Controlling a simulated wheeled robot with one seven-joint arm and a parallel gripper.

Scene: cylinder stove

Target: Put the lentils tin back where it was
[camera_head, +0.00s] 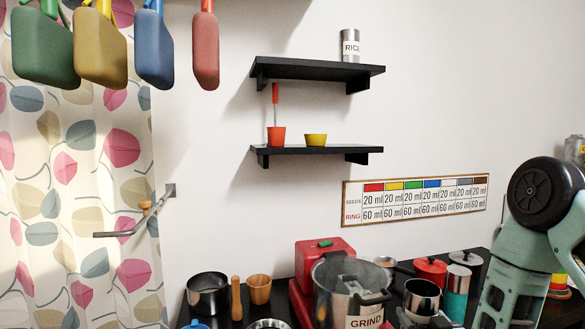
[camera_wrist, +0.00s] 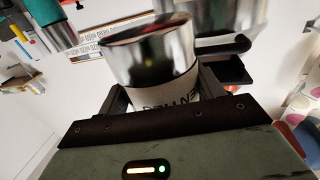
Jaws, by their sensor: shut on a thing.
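A steel tin (camera_wrist: 150,50) with a white label fills the middle of the wrist view. Its lettering is partly hidden, so I cannot read it in full. My gripper (camera_wrist: 163,98) is shut on this tin, with a dark finger on each side of it. In the head view a steel tin (camera_head: 422,296) with a white band stands out at the bottom edge, right of the GRIND pot; it appears to be the same one. The gripper's fingers cannot be made out there. I cannot tell whether the tin touches the counter.
The GRIND pot (camera_head: 345,285) stands close beside the tin. A teal-and-steel container (camera_head: 456,290) and a red pot (camera_head: 431,269) are right of it. The upper shelf (camera_head: 300,69) holds a RICE tin (camera_head: 350,46) at its right; its left part is bare. The lower shelf (camera_head: 345,150) holds small cups.

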